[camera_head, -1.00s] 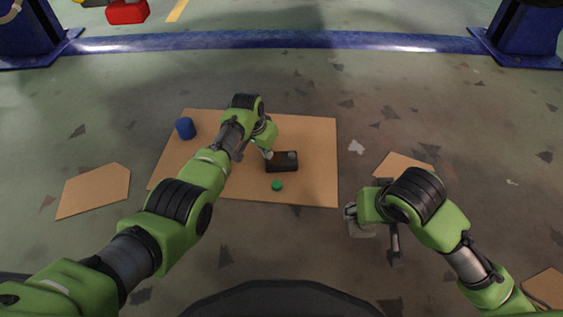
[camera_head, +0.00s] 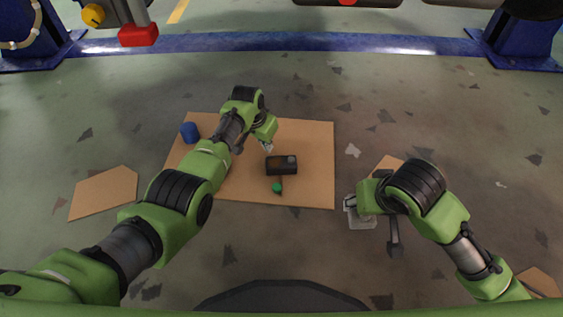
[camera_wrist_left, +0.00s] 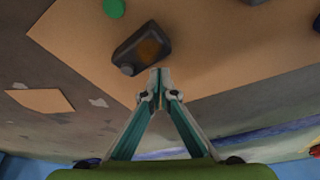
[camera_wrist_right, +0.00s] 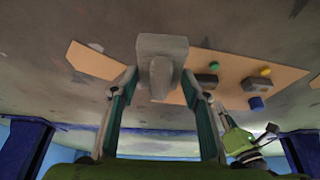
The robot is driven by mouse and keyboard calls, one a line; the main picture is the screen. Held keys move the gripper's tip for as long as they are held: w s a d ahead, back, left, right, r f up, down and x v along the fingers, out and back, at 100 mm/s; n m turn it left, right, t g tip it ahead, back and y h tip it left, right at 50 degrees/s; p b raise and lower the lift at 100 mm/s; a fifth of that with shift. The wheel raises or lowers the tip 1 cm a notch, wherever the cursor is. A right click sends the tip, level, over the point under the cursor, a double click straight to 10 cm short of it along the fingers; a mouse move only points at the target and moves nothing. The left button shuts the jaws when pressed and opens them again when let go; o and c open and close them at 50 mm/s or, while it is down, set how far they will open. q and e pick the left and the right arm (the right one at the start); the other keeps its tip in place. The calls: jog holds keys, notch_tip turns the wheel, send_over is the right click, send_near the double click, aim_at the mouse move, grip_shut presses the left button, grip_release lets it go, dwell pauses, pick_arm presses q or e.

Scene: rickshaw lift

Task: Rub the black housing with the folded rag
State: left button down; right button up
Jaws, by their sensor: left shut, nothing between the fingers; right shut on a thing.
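The black housing (camera_head: 281,165) lies on the cardboard sheet (camera_head: 311,140), with a rusty brown patch on its face. It also shows in the left wrist view (camera_wrist_left: 142,48). My left gripper (camera_head: 268,147) is shut and empty just beyond the housing's upper left side; in the left wrist view its fingertips (camera_wrist_left: 157,88) meet near the housing, apparently apart from it. My right gripper (camera_head: 360,208) is shut on a light grey block-like piece, seemingly the folded rag (camera_wrist_right: 162,46), off the sheet's right side. A raised fold of it sits between the fingers.
A green round piece (camera_head: 277,188) lies just below the housing, and a blue cylinder (camera_head: 189,132) stands at the sheet's far left. The right wrist view also shows a grey box (camera_wrist_right: 256,86) with a yellow piece beside it. Loose cardboard (camera_head: 104,193) lies left.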

pick_arm(q)
jog(key=v, duration=1.2)
